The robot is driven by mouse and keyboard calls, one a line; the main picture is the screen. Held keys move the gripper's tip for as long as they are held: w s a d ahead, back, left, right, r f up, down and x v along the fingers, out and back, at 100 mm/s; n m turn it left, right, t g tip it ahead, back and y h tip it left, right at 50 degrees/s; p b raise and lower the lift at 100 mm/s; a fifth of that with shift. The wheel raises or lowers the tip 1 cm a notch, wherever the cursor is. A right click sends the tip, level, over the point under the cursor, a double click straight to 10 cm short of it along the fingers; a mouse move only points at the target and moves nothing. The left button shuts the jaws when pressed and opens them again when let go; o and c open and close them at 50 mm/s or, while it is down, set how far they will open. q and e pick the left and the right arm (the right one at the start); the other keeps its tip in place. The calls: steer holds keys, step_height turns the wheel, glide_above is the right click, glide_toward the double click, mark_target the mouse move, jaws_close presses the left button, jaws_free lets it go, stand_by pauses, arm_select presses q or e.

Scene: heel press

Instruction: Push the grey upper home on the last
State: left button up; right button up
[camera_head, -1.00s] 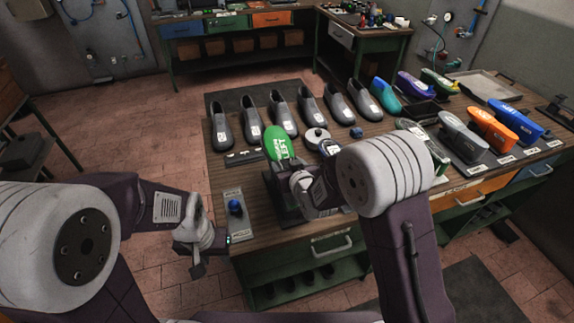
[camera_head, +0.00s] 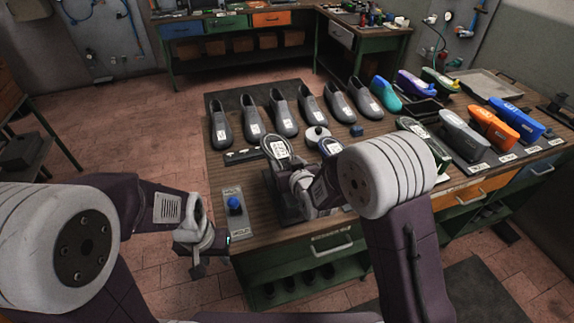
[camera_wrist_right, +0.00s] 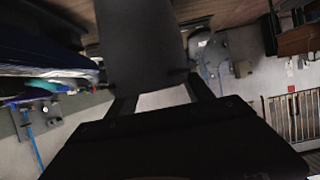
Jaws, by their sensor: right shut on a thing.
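A grey, shoe-shaped piece with a white label (camera_head: 280,150) points up from a dark stand at the table's front edge, just beyond my right gripper. It looks like the grey upper; no bright green of the last shows there. My right gripper (camera_head: 298,190) is partly hidden by its own arm. In the right wrist view a dark grey piece (camera_wrist_right: 143,45) runs up from between its fingers, and it is shut on this. My left gripper (camera_head: 198,250) hangs left of the table's front corner, apart from everything; its finger gap is unclear.
A plate with a blue button (camera_head: 235,204) lies at the table's left front corner. Several grey uppers (camera_head: 252,118) stand in a row on a dark mat behind. Coloured lasts (camera_head: 492,128) stand to the right. A round pale part (camera_head: 317,136) sits mid-table.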

steer(key=shift+f, duration=0.15)
steer(key=o, duration=1.6)
steer(key=shift+o, duration=0.2)
steer(key=b+v, duration=0.1)
steer(key=v, duration=0.8)
steer(key=shift+s, duration=0.1)
